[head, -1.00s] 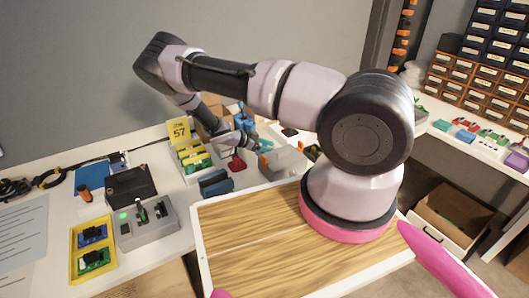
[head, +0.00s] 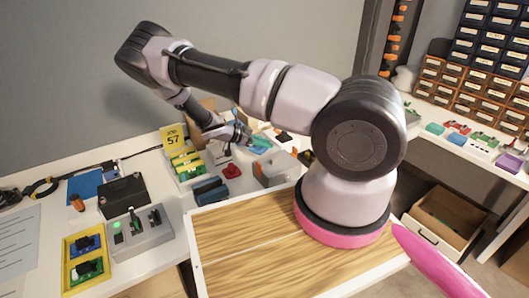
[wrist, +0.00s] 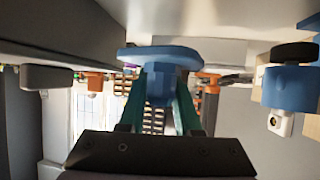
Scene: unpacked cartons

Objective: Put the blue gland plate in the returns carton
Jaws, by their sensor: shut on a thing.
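My gripper (wrist: 172,88) has teal fingers shut on a blue piece (wrist: 160,54) with a wide flat flange and a faceted body. I take this to be the blue gland plate. It is held at the fingertips, clear of the surfaces around it. In the head view my gripper (head: 260,143) is above the back of the bench, right of the yellow sign; the held piece is too small to make out there. An open brown carton (head: 447,212) stands low at the right, beyond the wooden top. No returns label is readable, so I cannot tell if it is the returns carton.
A grey box (head: 276,168), a red piece (head: 231,171) and dark blue blocks (head: 210,190) stand near my gripper. The yellow sign (head: 173,137) stands behind green-yellow parts. Another blue part with a black top (wrist: 290,87) is at the wrist view's right. The wooden top (head: 270,245) is clear.

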